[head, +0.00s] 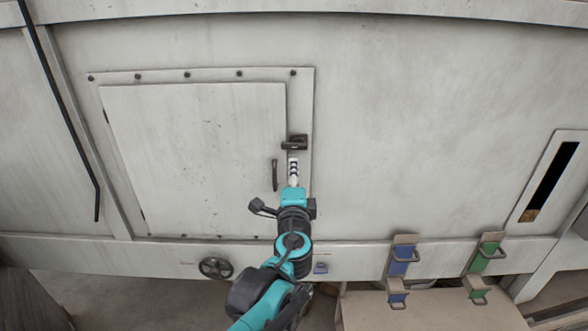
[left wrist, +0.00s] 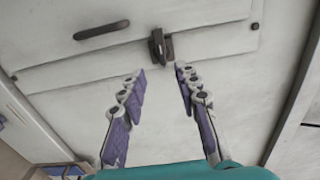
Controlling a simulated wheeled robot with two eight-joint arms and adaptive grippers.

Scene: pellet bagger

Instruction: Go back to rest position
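My left gripper (head: 294,168) is raised in front of the machine's pale wall, just below a dark latch (head: 295,142) beside a closed rectangular door (head: 195,150). In the left wrist view its two purple-padded fingers (left wrist: 161,75) are spread apart with nothing between them. The latch (left wrist: 160,46) shows just beyond the fingertips, and the fingers look clear of it. A dark door handle (head: 275,175) is just left of the gripper, and it also shows in the left wrist view (left wrist: 101,30). My right gripper is in neither view.
A handwheel (head: 215,267) is on the lower rail, left of my arm. Blue (head: 400,262) and green (head: 485,257) handled pieces stand at the lower right, near a tan surface (head: 430,312). A dark slot (head: 549,180) is at the far right. The wall between latch and slot is bare.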

